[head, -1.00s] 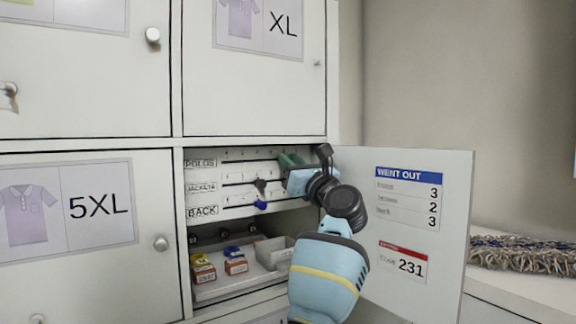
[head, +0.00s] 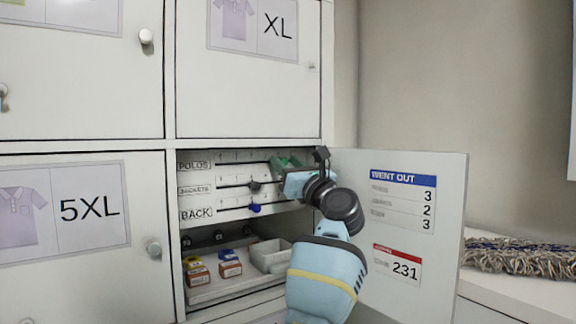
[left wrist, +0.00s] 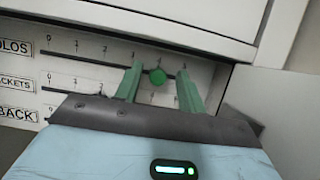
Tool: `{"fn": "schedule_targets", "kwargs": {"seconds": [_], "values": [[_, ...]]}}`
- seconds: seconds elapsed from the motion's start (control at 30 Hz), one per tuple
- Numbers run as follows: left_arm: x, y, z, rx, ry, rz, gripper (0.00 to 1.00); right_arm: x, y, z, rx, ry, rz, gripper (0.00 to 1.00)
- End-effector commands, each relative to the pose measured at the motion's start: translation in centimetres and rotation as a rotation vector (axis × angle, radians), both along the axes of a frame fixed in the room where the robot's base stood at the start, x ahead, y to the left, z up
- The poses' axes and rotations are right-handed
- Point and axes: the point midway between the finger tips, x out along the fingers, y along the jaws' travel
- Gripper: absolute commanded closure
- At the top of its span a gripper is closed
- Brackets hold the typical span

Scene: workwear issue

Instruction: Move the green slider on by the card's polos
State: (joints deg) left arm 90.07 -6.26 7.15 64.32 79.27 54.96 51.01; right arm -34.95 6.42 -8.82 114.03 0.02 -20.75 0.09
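The green slider (left wrist: 157,77) is a round knob on the top rail, labelled POLOS (head: 194,166). In the left wrist view it sits right of the 3 mark; its exact number is hidden. My left gripper (left wrist: 158,88) is open, with one green finger on each side of the knob and gaps between. In the head view the left gripper (head: 286,163) hides the knob. The WENT OUT card (head: 403,200) on the open door shows 3 in its first row, then 2 and 3; its small row labels are blurred. My right gripper is out of view.
A dark slider (head: 254,187) and a blue slider (head: 255,208) sit on the jackets and back rails below. Small boxes (head: 198,273) and a pale tray (head: 270,255) stand on the shelf beneath. The open door (head: 440,250) stands right of my arm.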

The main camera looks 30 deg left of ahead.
Motion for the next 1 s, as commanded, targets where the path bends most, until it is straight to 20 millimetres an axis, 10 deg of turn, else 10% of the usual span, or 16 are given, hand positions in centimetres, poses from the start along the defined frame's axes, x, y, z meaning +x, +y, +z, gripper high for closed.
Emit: {"fn": "schedule_targets", "kwargs": {"seconds": [0.5,0.87,1.0], "values": [[-2.3,-5.9,-3.0,-0.001,0.004,-0.002,0.6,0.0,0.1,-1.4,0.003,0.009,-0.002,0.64],[-2.7,-6.4,-3.0,0.0,0.002,-0.001,0.6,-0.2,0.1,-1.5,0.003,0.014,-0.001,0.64],[-2.7,-6.2,-3.1,-0.001,0.019,0.001,0.77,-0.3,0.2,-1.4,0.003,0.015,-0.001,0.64]]}}
